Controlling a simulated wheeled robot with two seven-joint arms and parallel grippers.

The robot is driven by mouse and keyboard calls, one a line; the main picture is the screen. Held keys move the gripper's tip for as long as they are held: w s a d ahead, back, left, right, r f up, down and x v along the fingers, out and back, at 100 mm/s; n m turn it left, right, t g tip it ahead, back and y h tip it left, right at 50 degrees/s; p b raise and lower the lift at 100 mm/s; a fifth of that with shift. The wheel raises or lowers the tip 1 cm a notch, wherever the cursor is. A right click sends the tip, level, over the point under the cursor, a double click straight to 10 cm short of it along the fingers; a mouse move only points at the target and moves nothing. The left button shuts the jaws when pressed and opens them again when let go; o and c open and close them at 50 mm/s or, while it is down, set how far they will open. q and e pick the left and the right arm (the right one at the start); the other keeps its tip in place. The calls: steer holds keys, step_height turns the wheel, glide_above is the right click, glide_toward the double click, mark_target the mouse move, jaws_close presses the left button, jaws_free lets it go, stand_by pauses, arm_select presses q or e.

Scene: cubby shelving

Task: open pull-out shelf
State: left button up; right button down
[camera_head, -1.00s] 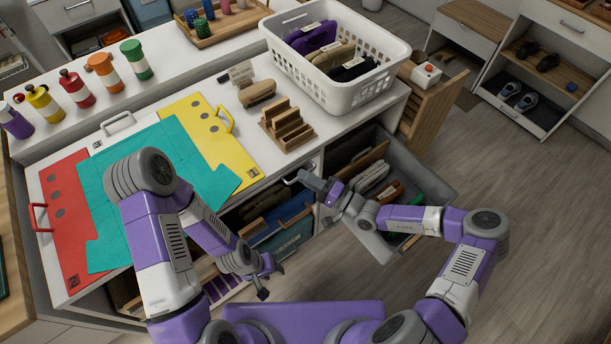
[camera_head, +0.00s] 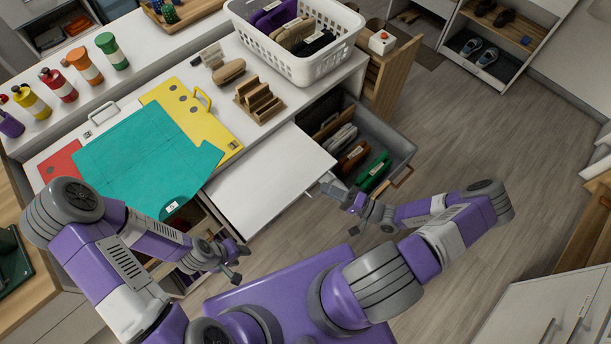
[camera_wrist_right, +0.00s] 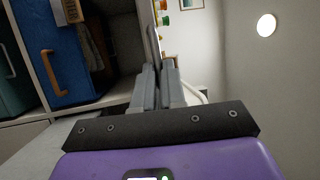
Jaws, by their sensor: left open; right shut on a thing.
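The white pull-out shelf (camera_head: 268,187) stands drawn out from the counter's front as a flat, bare panel in the head view. My right gripper (camera_head: 326,187) is at its front right edge, shut on the shelf's handle, which is mostly hidden by the fingers. My left gripper (camera_head: 240,264) is open and empty, low in front of the counter, left of the shelf.
A grey open drawer (camera_head: 385,132) with upright files is right of the shelf. A white basket (camera_head: 300,62), a wooden rack (camera_head: 258,103) and a teal mat (camera_head: 140,160) lie on the counter. Floor at right is clear.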

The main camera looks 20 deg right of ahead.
steer(key=shift+s+d, duration=0.35)
steer(key=shift+s, duration=0.45)
steer(key=shift+s+d, duration=0.3)
steer(key=shift+s, duration=0.5)
steer(key=c, duration=1.2)
jaws_free()
steer(key=v, duration=0.7)
steer(key=shift+s+d+f, duration=0.1)
steer(key=shift+s+d, duration=0.1)
steer(key=shift+s, duration=0.1)
